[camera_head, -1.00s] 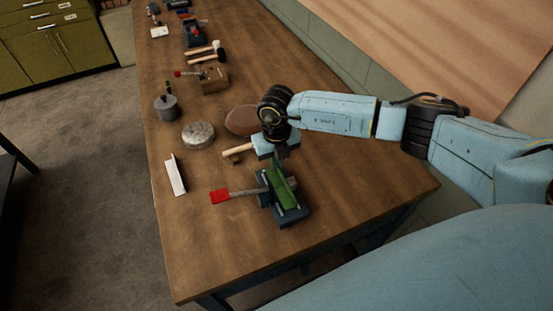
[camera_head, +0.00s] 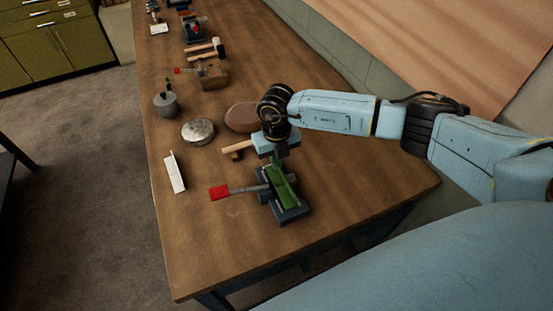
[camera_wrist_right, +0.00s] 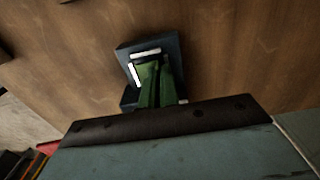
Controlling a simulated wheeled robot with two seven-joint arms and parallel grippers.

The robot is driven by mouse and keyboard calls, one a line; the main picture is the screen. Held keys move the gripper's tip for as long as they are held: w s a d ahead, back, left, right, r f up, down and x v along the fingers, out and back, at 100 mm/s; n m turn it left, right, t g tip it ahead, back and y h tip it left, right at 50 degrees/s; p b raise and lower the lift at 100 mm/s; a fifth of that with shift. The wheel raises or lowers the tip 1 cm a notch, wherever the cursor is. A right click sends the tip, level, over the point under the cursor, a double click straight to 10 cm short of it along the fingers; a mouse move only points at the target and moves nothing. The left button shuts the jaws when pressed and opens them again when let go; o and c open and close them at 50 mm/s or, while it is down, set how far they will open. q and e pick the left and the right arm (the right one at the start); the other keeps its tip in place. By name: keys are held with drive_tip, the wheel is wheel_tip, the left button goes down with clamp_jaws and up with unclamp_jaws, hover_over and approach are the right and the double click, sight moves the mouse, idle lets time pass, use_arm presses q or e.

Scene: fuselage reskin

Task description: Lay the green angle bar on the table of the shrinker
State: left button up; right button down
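The green angle bar (camera_head: 281,188) lies along the top of the shrinker (camera_head: 291,213), a small dark vise-like tool with a red-handled lever (camera_head: 219,192). My right gripper (camera_head: 274,163) points down at the bar's far end and appears shut on it. The wrist view shows the bar (camera_wrist_right: 154,85) running out from under the gripper body, over the shrinker (camera_wrist_right: 129,52) with its pale metal strips. The fingertips are hidden there. Whether the bar's whole length touches the shrinker's table cannot be told. My left gripper is not in view.
On the wooden bench (camera_head: 340,205), a white angle piece (camera_head: 174,173) lies to the left. A round metal block (camera_head: 197,131), a brown pad (camera_head: 242,117) and a wooden-handled tool (camera_head: 237,148) lie behind the shrinker. The bench's front part is clear.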

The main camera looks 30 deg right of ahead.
drive_tip(key=shift+f+b, duration=0.4)
drive_tip(key=shift+f, duration=0.15)
drive_tip(key=c, duration=1.6)
unclamp_jaws()
